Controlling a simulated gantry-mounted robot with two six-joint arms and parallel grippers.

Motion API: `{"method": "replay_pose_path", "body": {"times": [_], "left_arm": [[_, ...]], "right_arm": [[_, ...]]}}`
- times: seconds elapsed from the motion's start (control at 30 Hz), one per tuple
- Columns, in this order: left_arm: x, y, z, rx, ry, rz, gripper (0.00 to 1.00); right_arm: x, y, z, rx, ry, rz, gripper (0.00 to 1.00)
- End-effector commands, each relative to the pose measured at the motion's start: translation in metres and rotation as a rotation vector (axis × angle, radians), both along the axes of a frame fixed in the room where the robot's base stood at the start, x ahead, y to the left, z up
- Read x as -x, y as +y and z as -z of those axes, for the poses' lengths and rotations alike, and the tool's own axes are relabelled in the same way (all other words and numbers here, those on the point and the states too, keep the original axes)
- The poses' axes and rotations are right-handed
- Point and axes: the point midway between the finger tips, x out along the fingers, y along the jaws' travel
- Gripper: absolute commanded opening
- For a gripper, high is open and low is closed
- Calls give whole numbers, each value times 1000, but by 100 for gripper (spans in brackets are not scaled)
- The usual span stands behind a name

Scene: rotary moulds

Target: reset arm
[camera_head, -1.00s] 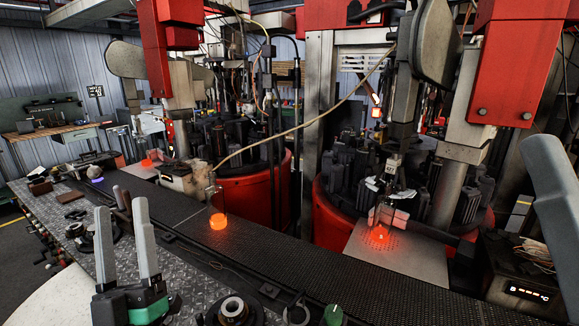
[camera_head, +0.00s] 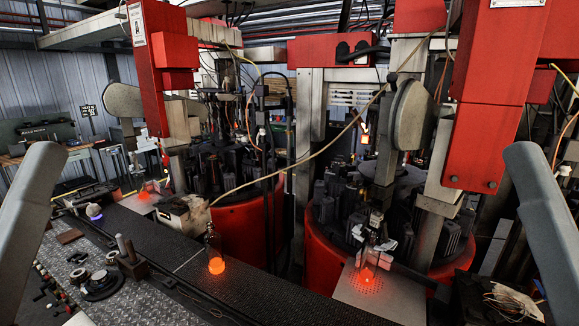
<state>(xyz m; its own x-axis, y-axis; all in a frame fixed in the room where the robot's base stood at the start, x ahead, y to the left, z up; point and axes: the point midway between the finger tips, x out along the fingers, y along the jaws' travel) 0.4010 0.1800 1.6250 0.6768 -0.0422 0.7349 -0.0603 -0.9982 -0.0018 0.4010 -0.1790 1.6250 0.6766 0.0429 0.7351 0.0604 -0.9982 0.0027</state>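My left arm rises as a grey link at the left edge of the head view. My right arm rises as a similar grey link at the right edge. Neither gripper's fingertips show in the frame. A glass piece with a glowing orange base (camera_head: 216,262) stands on the dark conveyor (camera_head: 150,232). A second glowing glass piece (camera_head: 366,275) is at a perforated metal plate (camera_head: 396,298) by the right rotary machine. A third orange glow (camera_head: 145,195) shows farther back on the left.
Two red rotary mould machines stand behind the conveyor, one in the middle (camera_head: 240,225) and one at right (camera_head: 318,258). Dark tooling (camera_head: 97,284) sits on the checkered metal bench at left. A loose cable hangs across the middle.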

Motion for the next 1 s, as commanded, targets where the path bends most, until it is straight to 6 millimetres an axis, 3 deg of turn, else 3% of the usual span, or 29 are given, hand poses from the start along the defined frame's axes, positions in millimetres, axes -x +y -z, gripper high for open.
{"method": "replay_pose_path", "body": {"times": [0.03,0.1,0.3,0.4,0.53,1.0], "left_arm": [[0,0,-53,0,0,0,67],[0,0,-87,0,0,0,67],[0,0,-173,-1,1,1,67],[0,0,-197,-1,1,1,67],[0,0,-207,-1,1,1,67],[0,0,-203,-1,0,1,67]], "right_arm": [[0,0,-53,0,0,0,82],[0,0,-87,0,0,0,82],[0,0,-173,0,0,0,82],[0,0,-197,0,0,0,82],[0,0,-207,0,0,0,82],[0,0,-203,0,1,0,82]]}}
